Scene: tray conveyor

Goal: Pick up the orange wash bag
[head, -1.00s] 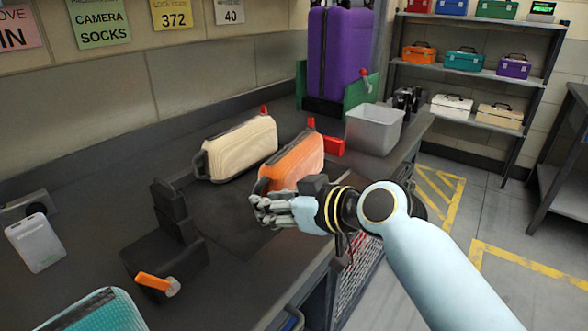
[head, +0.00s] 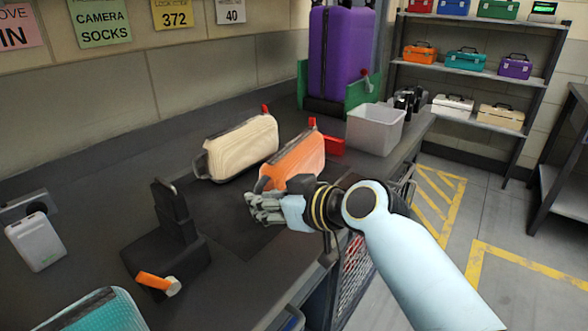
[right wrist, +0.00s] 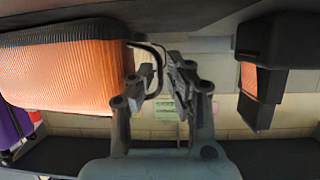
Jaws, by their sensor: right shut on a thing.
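The orange wash bag (head: 298,158) stands on the dark bench, to the right of a cream bag of the same shape. My right gripper (head: 262,208) is at its near end, in front of its lower part, in the head view. In the right wrist view the orange bag (right wrist: 65,65) fills the upper left. A thin dark loop at its end runs between the fingers of the right gripper (right wrist: 158,75), which are shut on it. The fingers hide part of the loop. My left gripper is not in view.
The cream bag (head: 240,150) stands close on the left. A black stand (head: 172,225) with an orange-handled lever (head: 155,281) is nearer. A grey bin (head: 375,130) and a purple suitcase (head: 338,55) stand behind. A teal case (head: 95,312) lies front left.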

